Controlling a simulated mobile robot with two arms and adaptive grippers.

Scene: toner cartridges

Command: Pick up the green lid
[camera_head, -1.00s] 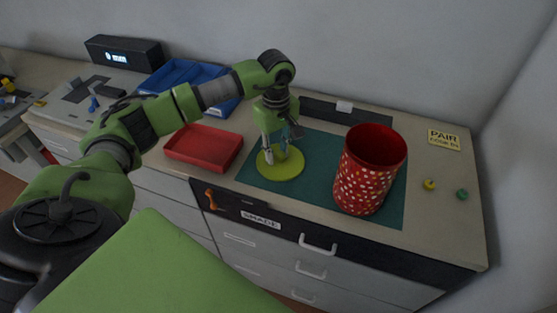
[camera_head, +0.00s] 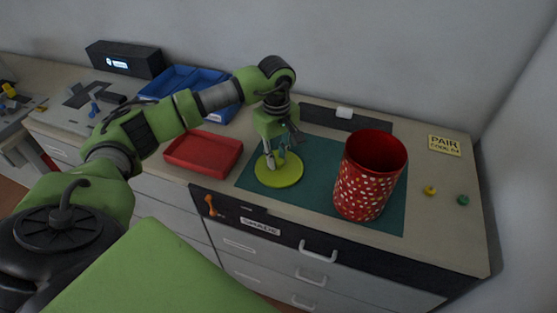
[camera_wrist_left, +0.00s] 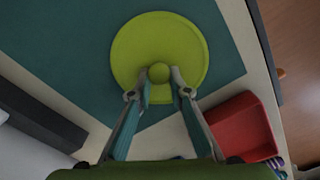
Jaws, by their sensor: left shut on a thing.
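The green lid (camera_head: 279,176) is a flat yellow-green disc with a round knob at its centre. It lies at the left part of the dark teal mat in the head view, and I cannot tell whether it touches the mat. In the left wrist view the lid (camera_wrist_left: 180,40) is seen from above, with the knob between the fingertips. My left gripper (camera_head: 276,160) is over the lid, pointing down, and shut on the knob; it also shows in the left wrist view (camera_wrist_left: 160,82). My right gripper is not in view.
A red canister with white dots (camera_head: 364,184) stands open on the mat (camera_head: 318,152), right of the lid. A red tray (camera_head: 203,164) lies to the left, with a blue bin (camera_head: 172,82) behind it. Small yellow (camera_head: 430,190) and green (camera_head: 463,200) pieces lie far right.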

